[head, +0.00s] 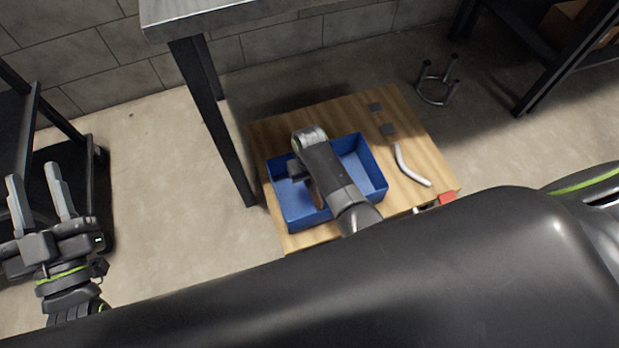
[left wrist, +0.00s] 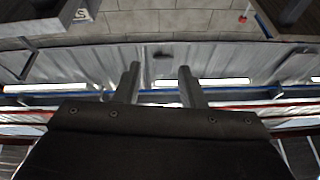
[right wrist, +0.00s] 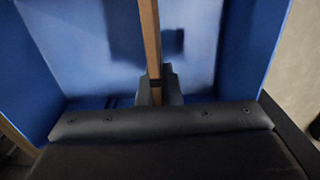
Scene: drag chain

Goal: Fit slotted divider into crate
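The blue crate (head: 374,164) stands open-topped on a low wooden table. My right arm reaches over it and hides part of its inside. In the right wrist view, my right gripper (right wrist: 156,82) is shut on the slotted divider (right wrist: 150,35), a thin wooden strip seen edge-on, between the crate's blue walls. In the head view only a small brown piece of the divider (head: 317,194) shows beneath my arm. Its slots and lower edge are hidden, and I cannot tell whether it touches the crate floor. My left gripper (head: 33,183) is open and empty, raised far to the left.
The wooden tabletop (head: 420,148) holds a curved white piece (head: 409,168), two dark squares (head: 382,118) and a red block (head: 447,198) near its right corner. A metal-topped table (head: 215,15) stands behind. A stool-like frame (head: 437,82) is at the back right.

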